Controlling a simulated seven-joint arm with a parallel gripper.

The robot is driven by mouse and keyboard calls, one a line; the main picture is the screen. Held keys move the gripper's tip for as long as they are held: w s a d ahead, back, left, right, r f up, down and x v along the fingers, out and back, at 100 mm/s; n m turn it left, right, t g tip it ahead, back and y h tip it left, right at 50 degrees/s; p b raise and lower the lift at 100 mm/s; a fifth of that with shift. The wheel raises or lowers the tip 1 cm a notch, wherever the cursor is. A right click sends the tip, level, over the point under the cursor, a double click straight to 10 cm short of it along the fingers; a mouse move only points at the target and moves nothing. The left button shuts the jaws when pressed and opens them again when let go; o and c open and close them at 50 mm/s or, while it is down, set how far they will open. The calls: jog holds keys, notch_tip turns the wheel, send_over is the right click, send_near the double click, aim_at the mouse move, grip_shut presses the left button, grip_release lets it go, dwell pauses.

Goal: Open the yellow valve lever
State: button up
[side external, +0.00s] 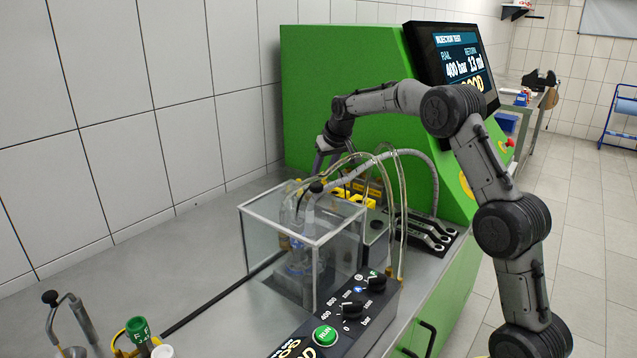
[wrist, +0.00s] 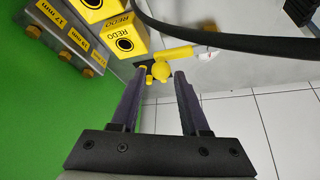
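The yellow valve lever (wrist: 174,54) shows in the wrist view just ahead of my fingertips, with a rounded yellow knob (wrist: 161,71) at its near end. A dark stem and a pale fitting adjoin it. My gripper (wrist: 160,78) is open; its two purple-grey fingers stand apart on either side of the knob in the picture. I cannot tell whether they touch it. In the side external view my gripper (side external: 319,166) points down behind the clear box, and the lever cannot be made out clearly there.
Yellow REDO blocks (wrist: 107,45) sit close by at upper left in the wrist view, and a dark hose (wrist: 215,38) crosses above. A clear box (side external: 275,255), thin tubes (side external: 402,205) and a knob panel (side external: 345,310) stand in front.

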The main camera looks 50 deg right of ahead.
jog(key=c, duration=0.6)
jog(key=shift+o, duration=0.2)
jog(key=shift+w, duration=0.15)
